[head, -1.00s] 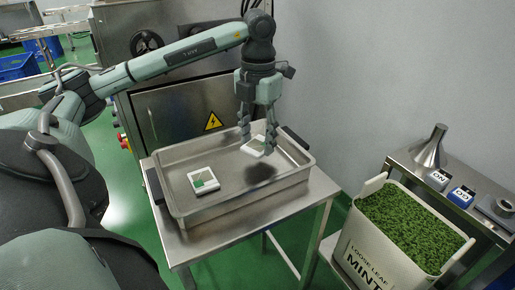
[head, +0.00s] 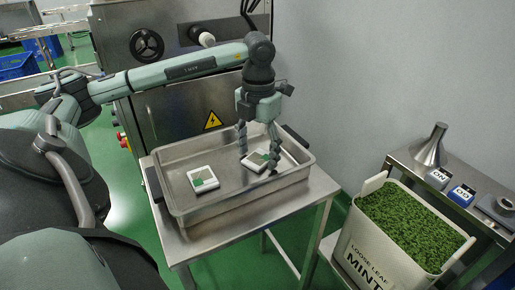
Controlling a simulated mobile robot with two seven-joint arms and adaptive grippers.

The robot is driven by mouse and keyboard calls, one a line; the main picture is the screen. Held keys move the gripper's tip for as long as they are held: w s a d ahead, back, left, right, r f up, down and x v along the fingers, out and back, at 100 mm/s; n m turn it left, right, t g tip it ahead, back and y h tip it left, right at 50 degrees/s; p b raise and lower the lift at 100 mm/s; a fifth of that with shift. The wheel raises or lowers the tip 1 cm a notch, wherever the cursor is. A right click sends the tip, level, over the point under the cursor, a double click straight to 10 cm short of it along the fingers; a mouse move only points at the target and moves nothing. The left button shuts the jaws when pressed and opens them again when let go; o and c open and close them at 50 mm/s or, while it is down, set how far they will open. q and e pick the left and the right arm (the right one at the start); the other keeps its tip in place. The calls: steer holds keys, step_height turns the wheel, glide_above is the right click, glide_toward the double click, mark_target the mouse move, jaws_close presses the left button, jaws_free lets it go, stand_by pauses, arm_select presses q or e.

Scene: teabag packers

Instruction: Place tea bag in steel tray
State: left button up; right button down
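The steel tray (head: 180,208) is a shallow rectangular pan on a metal table. One white tea bag with a green tag (head: 203,180) lies flat in its left part. My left gripper (head: 258,163) points down into the right part of the tray. Its fingers are on both sides of a second white tea bag (head: 256,161), also with a green patch, and seem closed on its edges. This bag is at or just above the tray floor; contact is hard to tell. My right gripper is not in view.
A bin of loose mint leaves (head: 410,225) stands at the right. A steel cabinet (head: 180,115) and grey wall stand close behind the tray.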

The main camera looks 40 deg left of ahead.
mark_target(258, 159)
arm_select(q)
step_height(258, 159, up, 12)
steer(key=p, duration=0.2)
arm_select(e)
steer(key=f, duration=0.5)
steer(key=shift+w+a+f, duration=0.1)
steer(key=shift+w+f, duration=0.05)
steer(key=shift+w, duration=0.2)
arm_select(q)
steer(key=shift+d+r, duration=0.1)
